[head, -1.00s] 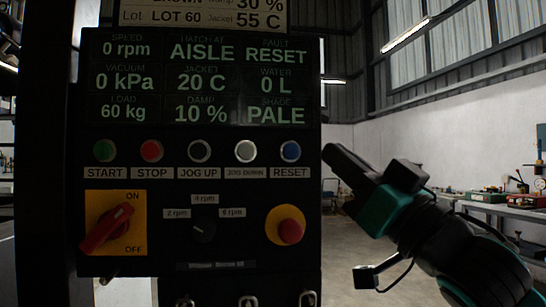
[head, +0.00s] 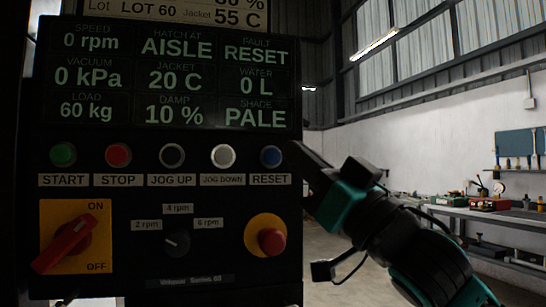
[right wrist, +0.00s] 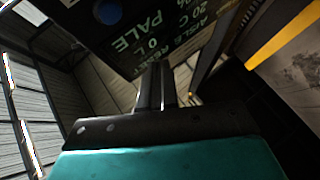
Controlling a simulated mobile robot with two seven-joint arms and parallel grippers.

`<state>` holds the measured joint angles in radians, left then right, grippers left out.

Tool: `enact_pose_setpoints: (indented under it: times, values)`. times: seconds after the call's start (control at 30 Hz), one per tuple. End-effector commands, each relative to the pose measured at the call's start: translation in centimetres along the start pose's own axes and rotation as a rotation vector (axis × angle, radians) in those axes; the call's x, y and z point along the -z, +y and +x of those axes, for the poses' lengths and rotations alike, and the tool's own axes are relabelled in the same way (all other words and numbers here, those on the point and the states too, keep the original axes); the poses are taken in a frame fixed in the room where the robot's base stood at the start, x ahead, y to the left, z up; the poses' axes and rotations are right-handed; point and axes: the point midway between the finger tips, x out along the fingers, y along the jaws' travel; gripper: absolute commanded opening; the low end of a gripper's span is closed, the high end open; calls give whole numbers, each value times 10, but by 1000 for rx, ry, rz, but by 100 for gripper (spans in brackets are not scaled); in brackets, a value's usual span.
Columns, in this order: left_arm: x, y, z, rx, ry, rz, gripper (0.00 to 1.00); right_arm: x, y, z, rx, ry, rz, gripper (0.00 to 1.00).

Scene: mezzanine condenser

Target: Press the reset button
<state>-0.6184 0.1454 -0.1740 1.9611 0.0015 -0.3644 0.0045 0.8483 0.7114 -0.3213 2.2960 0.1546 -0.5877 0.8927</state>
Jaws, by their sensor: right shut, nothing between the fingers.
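The blue reset button (head: 270,156) sits at the right end of the button row on a dark control panel (head: 210,290), above a label reading RESET. It also shows near the top of the right wrist view (right wrist: 108,11). My right gripper (head: 294,147) is shut and empty. In the head view its tips are just right of the blue button, by the panel's right edge; I cannot tell how far in front of the panel they are. The shut fingers (right wrist: 155,85) point toward the panel in the right wrist view. My left gripper is not in view.
Green START (head: 63,154), red STOP (head: 118,154), JOG UP (head: 172,155) and white JOG DOWN (head: 223,156) buttons share the row. Below are a red rotary switch (head: 68,243), a speed knob (head: 177,242) and a red stop button (head: 271,241). A workbench (head: 470,212) stands far right.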

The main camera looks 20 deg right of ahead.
Motion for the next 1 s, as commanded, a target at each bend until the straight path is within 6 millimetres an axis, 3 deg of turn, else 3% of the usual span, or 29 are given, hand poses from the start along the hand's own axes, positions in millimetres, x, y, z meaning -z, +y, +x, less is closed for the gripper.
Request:
enact_pose_setpoints:
  times: [0.5, 1.0]
  values:
    - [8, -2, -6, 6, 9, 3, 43, -33, 33, 47, 0, -2, 2, 0]
    - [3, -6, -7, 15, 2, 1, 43, -39, 37, 52, 1, -1, 0, 0]
